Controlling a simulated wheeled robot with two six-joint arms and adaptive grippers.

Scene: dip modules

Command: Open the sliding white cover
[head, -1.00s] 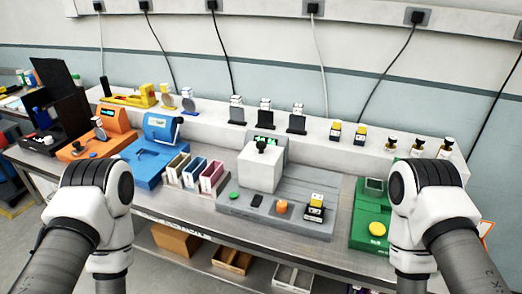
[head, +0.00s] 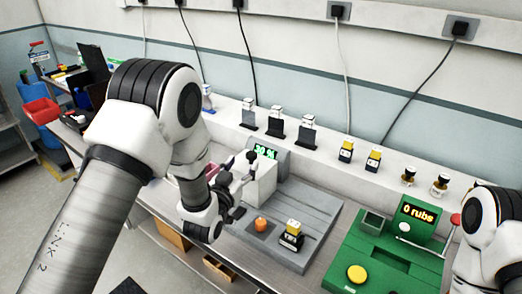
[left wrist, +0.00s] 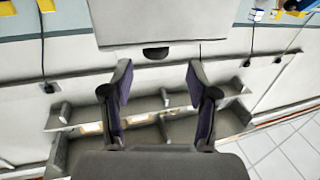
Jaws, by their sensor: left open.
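The white cover (head: 263,184) is a box on the grey machine (head: 302,214) in the middle of the bench. In the head view my left arm hides part of it. My left gripper (head: 236,178) is at the left side of the cover. In the left wrist view the gripper (left wrist: 158,72) is open and empty. There the pale cover (left wrist: 145,18) fills the top middle, and the dark knob (left wrist: 155,52) sits ahead between the fingertips. My right gripper is out of view.
An orange button (head: 261,225) and a yellow-topped module (head: 291,235) are on the grey machine's front. A green machine (head: 392,250) with a display reading "0 rubs" stands to the right. My left arm blocks the bench's left part.

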